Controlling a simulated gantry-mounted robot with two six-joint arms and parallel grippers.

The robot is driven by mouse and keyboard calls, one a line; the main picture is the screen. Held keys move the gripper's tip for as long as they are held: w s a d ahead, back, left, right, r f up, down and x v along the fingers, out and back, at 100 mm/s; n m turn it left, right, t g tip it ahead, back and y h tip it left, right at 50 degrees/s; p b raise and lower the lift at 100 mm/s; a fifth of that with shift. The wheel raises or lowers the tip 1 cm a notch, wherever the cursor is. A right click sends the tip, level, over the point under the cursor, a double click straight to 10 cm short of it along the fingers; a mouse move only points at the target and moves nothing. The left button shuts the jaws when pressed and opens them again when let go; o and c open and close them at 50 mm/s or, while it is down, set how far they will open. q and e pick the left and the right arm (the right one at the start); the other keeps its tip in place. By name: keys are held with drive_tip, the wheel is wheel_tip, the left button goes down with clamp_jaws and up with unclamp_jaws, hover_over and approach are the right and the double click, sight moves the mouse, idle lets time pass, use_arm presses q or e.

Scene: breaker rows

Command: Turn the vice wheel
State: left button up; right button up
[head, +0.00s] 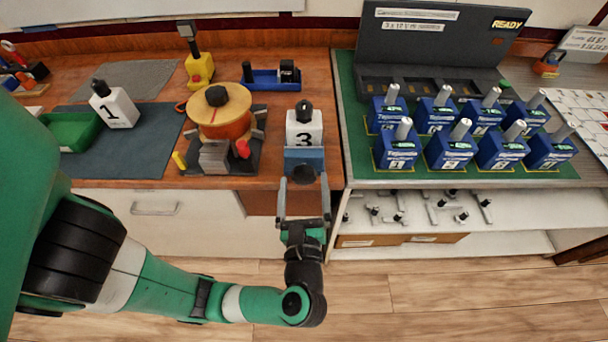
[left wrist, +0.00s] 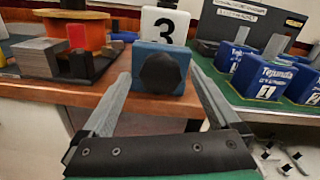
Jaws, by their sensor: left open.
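The blue vice (head: 303,156) sits at the front edge of the wooden bench, with a white block marked 3 (head: 304,131) standing upright behind or in it; I cannot tell which. Its dark round wheel (head: 303,174) faces me; it also shows in the left wrist view (left wrist: 160,71). My left gripper (head: 303,187) points at the vice from the front, in front of the bench edge. It is open, with one finger to each side of the wheel and visible gaps in the left wrist view. My right gripper is not in view.
Left of the vice stands a round orange-and-wood device (head: 224,118) on a dark base with grey blocks. Right is a green mat (head: 348,130) with several blue breakers (head: 397,149). A white block marked 1 (head: 116,108) stands far left. Below the breakers is an open shelf (head: 355,235).

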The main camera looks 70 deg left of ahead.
use_arm(q)
drive_tip(key=shift+x, duration=1.05)
drive_tip(key=c, duration=1.4)
